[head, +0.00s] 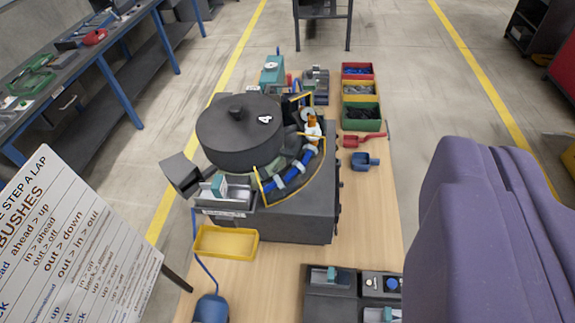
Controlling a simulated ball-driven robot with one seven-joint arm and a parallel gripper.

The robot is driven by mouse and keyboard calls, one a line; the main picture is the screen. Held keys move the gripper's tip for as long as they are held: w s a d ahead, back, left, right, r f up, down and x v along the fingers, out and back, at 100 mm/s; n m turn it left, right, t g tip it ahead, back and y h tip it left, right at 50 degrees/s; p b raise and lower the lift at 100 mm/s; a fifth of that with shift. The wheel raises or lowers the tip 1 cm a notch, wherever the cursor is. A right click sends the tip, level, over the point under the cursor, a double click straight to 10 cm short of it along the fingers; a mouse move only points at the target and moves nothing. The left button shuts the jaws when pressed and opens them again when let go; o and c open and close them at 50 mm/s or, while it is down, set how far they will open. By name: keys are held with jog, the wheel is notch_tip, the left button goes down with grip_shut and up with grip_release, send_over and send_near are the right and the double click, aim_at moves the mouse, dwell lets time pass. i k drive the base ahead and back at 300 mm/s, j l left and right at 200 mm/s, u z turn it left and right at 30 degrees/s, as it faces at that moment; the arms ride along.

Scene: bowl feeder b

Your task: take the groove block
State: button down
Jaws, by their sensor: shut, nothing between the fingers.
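No fingertips of my gripper show in the head view. A big purple shape, probably part of my own arm, fills the right side. Several small teal blocks are in sight, and I cannot tell which is the groove block. One teal block (218,185) stands in a small tray on the left of the bowl feeder. Another teal block (331,274) lies in a dark compartment tray (318,292) at the front. A larger teal piece (272,70) stands behind the feeder. No groove can be made out at this size.
The feeder's dark round bowl (238,145), with a blue track (294,172), stands mid-table. A yellow tray (226,242) is in front. Red, yellow and green bins (361,125) and blue (365,161) and red scoops (357,140) lie right. A sign board (75,235) stands left. Bare wood (265,280) shows in front.

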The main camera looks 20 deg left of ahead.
aim_at(217, 195)
jog(key=k+j, duration=0.45)
jog(key=j, duration=0.25)
jog(key=k+j, duration=0.15)
jog(key=j, duration=0.25)
jog(key=k+j+z, duration=0.1)
jog(key=j, duration=0.25)
jog(key=k+j, duration=0.25)
jog(key=j, duration=0.15)
jog(key=k+j, duration=0.15)
jog(key=j, duration=0.2)
jog(key=i+j, duration=0.1)
jog(key=j, duration=0.3)
jog(key=i+j+z, duration=0.1)
jog(key=j, duration=0.3)
jog(key=i+j, duration=0.15)
jog(key=j, duration=0.3)
jog(key=i+j+z, duration=0.1)
jog(key=j, duration=0.3)
jog(key=i+j+z, duration=0.1)
jog(key=i+j, duration=0.15)
jog(key=i, duration=0.25)
jog(key=i+j, duration=0.3)
jog(key=i, duration=0.2)
jog(key=i+l, duration=0.15)
jog(key=i, duration=0.2)
jog(key=i+l+z, duration=0.1)
jog(key=i, duration=0.2)
